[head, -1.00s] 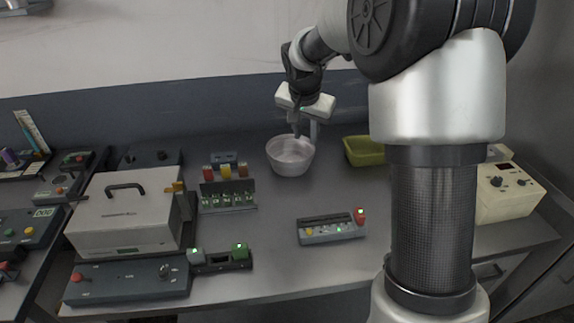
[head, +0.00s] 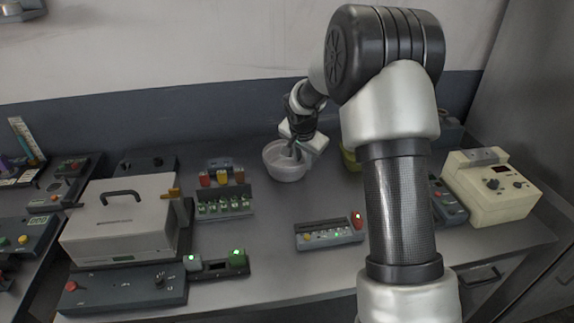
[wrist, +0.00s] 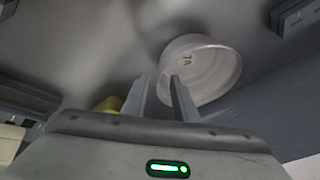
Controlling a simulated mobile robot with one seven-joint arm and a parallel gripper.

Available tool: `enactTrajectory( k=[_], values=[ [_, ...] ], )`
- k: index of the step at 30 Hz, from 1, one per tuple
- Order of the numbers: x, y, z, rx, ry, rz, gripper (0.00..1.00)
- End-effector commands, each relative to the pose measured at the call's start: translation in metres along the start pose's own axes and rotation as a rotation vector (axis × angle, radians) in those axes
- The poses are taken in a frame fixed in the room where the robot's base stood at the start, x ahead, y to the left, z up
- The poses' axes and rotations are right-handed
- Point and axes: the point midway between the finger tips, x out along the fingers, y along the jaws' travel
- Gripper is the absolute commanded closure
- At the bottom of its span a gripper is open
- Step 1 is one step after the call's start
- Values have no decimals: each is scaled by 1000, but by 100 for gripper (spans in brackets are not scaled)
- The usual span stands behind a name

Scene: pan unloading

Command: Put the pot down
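The pot, a round whitish-grey bowl-like vessel (head: 284,172), rests upright on the grey bench near the back wall. My gripper (head: 296,152) reaches down at the pot's right rim from above. In the wrist view the pot (wrist: 212,75) lies beyond and right of the fingertips. My gripper (wrist: 162,82) has a clear gap between its two fingers there. The right finger overlaps the pot's opening and the left finger lies outside the rim. Whether either finger touches the wall cannot be told.
A yellow-green bin (head: 349,158) is mostly hidden behind my arm; a yellow part shows in the wrist view (wrist: 108,104). A small rack (head: 225,205) stands left of the pot, a button panel (head: 330,233) in front. A beige box (head: 492,190) stands right.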

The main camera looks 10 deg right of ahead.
Motion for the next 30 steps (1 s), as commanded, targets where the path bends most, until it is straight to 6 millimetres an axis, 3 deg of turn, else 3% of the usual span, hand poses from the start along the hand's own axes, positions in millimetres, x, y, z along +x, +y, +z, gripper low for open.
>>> enactTrajectory(
  k=[9, 19, 24, 30],
  values=[
    [43, 1, -7, 0, -3, 2, 74],
    [51, 1, -7, 0, -1, 1, 74],
    [51, 1, -7, 0, -1, 1, 100],
    [50, 0, -8, 0, 0, 0, 100]
  ],
)
